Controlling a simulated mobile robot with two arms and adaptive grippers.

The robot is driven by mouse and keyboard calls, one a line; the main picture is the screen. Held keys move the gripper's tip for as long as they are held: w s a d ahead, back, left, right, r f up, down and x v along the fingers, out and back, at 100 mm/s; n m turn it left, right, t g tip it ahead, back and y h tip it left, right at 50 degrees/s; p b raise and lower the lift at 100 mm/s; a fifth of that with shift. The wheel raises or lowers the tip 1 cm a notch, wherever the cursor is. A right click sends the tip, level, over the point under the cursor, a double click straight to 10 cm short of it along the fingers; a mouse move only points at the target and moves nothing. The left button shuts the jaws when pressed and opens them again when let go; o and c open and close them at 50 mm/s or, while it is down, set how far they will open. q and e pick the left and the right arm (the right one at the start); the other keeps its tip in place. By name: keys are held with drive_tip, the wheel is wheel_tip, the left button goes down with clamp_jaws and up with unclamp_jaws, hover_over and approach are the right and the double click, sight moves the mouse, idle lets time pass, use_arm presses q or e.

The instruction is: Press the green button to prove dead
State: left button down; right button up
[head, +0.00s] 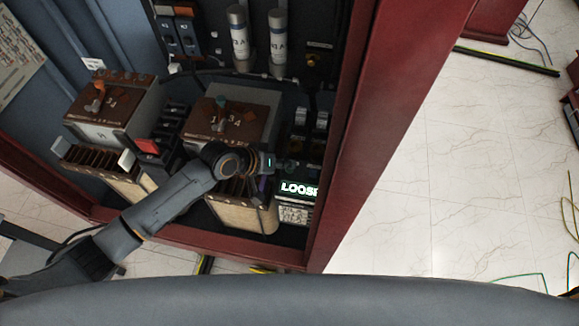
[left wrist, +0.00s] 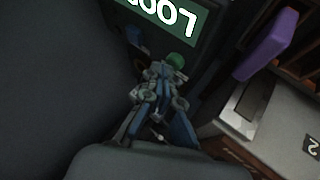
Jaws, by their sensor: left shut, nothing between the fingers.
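The green button (left wrist: 176,60) shows in the left wrist view as a small round green cap on a dark box, just below the box's lit green label (left wrist: 172,16). In the head view the same label (head: 298,188) reads "LOOSE", partly cut off by the cabinet frame; I cannot make out the button there. My left gripper (head: 284,165) reaches into the cabinet in front of this box. In the left wrist view its shut, empty fingers (left wrist: 164,76) point at the button and overlap its lower edge. I cannot tell whether they touch.
The cabinet's red frame (head: 365,130) stands close on the right of the gripper. Brown-topped transformers (head: 235,122) and (head: 112,98) stand left of the box. A purple part (left wrist: 270,47) lies right of the fingers. Two grey cylinders (head: 239,38) stand behind.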

sight(287, 170)
use_arm(q)
drive_tip(key=shift+f, duration=0.4)
drive_tip(key=shift+r, duration=0.1)
idle(0.4)
drive_tip(key=shift+r+p, duration=0.8)
drive_tip(key=shift+p, duration=0.05)
wheel_tip(287, 170, up, 5)
drive_tip(key=p, duration=0.5)
drive_tip(key=shift+r, duration=0.1)
idle(0.5)
